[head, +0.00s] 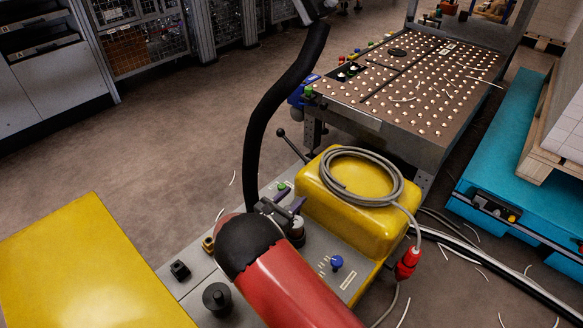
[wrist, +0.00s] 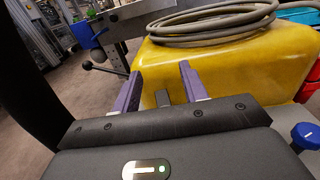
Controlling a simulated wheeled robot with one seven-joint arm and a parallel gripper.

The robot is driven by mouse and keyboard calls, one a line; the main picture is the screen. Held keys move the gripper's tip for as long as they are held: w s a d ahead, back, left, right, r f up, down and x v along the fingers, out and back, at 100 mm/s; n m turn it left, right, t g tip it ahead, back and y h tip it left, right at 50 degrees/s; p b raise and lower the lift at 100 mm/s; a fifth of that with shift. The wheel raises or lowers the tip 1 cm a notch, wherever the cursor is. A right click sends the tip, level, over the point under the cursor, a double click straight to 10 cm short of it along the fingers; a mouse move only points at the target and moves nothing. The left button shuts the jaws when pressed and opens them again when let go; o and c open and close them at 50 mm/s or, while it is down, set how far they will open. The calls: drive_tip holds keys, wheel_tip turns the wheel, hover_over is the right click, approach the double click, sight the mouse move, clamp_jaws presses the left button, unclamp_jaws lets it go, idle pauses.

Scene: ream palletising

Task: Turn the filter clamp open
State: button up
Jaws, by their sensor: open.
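My gripper (head: 285,200) is open over the grey machine deck, left of the yellow housing. In the wrist view its two purple fingers (wrist: 161,74) stand apart, pointing at the yellow housing. A small grey block (wrist: 163,97) shows low between the fingers; I cannot tell whether it is the filter clamp or whether a finger touches it. No part is clearly recognisable as the filter clamp. My arm and wrist hide part of the deck in the head view. A black ball-ended lever (head: 292,146) rises beyond the gripper and also shows in the wrist view (wrist: 104,67).
The yellow housing (head: 345,215) with a coiled grey cable (head: 360,172) stands close on the right. A blue knob (head: 336,262), black knob (head: 217,297) and brass fitting (head: 208,243) sit on the deck. A ball-transfer table (head: 425,75) stands behind. Open floor lies left.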

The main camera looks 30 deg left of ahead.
wheel_tip(320, 180, up, 17)
drive_tip(key=p, duration=0.2)
drive_tip(key=shift+c, duration=0.4)
